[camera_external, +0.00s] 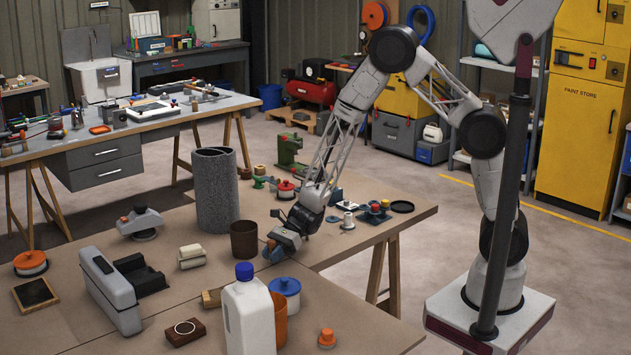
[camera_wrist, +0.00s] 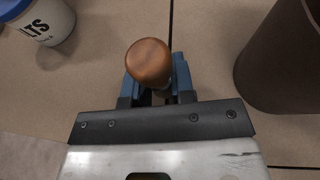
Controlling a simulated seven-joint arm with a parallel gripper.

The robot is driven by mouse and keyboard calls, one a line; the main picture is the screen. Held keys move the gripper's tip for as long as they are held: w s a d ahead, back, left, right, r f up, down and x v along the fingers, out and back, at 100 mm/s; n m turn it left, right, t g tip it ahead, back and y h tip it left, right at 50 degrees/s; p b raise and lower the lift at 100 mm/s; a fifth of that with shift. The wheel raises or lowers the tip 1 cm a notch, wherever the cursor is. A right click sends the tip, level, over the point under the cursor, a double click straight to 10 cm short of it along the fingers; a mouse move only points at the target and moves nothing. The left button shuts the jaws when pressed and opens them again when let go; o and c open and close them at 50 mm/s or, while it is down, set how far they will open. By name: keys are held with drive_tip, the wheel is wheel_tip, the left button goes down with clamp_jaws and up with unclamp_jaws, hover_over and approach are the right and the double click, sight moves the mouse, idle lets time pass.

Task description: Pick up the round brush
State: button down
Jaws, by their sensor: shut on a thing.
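My gripper (camera_external: 271,252) is low over the near table, between a brown cup and a white pot with a blue lid. In the wrist view its two blue fingers (camera_wrist: 152,88) are shut on a round, copper-brown wooden end, which looks like the handle of the round brush (camera_wrist: 148,60). The handle points up towards the wrist camera. Its lower part and any bristles are hidden under the handle and fingers. I cannot tell whether it touches the table.
The brown cup (camera_external: 244,240) stands close by; it also shows at the right in the wrist view (camera_wrist: 285,62). The lettered white pot (camera_wrist: 42,22) is at upper left there. A white jug (camera_external: 249,318), an orange cup (camera_external: 279,318) and a tall grey cylinder (camera_external: 216,190) stand around.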

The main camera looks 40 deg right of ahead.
drive_tip(key=shift+s+d+r, duration=0.2)
drive_tip(key=shift+r, duration=0.35)
drive_tip(key=shift+s+d+r, duration=0.2)
drive_tip(key=shift+r, duration=0.35)
drive_tip(key=s+d+r, duration=0.1)
drive_tip(key=s+d, duration=0.8)
drive_tip(key=s, duration=0.2)
drive_tip(key=shift+s+d+r, duration=0.2)
drive_tip(key=shift+d, duration=0.1)
